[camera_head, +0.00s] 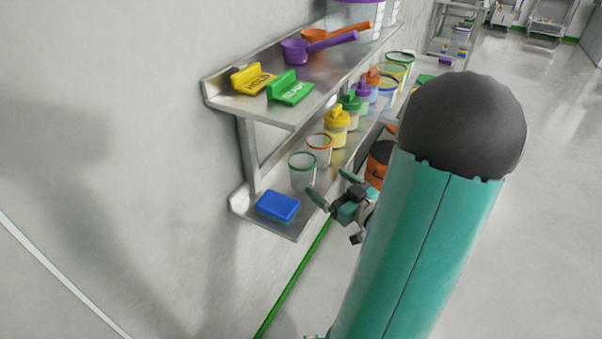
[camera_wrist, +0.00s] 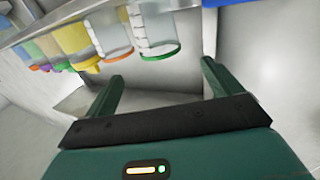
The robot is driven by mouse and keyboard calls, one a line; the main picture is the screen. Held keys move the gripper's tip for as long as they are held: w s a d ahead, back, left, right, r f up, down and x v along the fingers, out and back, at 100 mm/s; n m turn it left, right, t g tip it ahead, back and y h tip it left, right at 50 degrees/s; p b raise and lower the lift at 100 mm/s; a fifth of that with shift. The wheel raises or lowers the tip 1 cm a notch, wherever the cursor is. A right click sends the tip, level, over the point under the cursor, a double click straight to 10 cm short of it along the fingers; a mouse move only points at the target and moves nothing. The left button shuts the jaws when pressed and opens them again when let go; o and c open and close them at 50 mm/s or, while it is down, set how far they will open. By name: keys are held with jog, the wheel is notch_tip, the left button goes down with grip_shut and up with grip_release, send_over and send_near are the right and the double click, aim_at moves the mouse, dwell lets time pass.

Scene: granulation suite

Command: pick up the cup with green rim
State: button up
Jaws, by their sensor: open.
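The clear cup with green rim (camera_head: 302,172) stands upright near the close end of the lower shelf, between a blue block and an orange-rimmed cup. The cup also shows upside down in the wrist view (camera_wrist: 155,28), its green rim just beyond my fingers. My gripper (camera_head: 332,187) is open and empty, at the shelf's front edge, to the right of the cup. In the wrist view the two fingers (camera_wrist: 160,72) are spread to either side below the rim, with nothing between them. The fingers appear apart from the cup; the exact gap is hard to tell.
The blue block (camera_head: 277,206) lies at the shelf end. The orange-rimmed cup (camera_head: 319,148) stands close behind the cup, then a yellow bottle (camera_head: 336,126) and several others. A farther container also has a green rim (camera_head: 401,58).

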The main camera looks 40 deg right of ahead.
aim_at(294, 155)
jog(key=w, duration=1.1)
jog(key=shift+w+d+r, duration=0.1)
jog(key=shift+w+d, duration=0.1)
jog(key=shift+d, duration=0.1)
jog(key=shift+c, duration=0.4)
jog(key=c, duration=1)
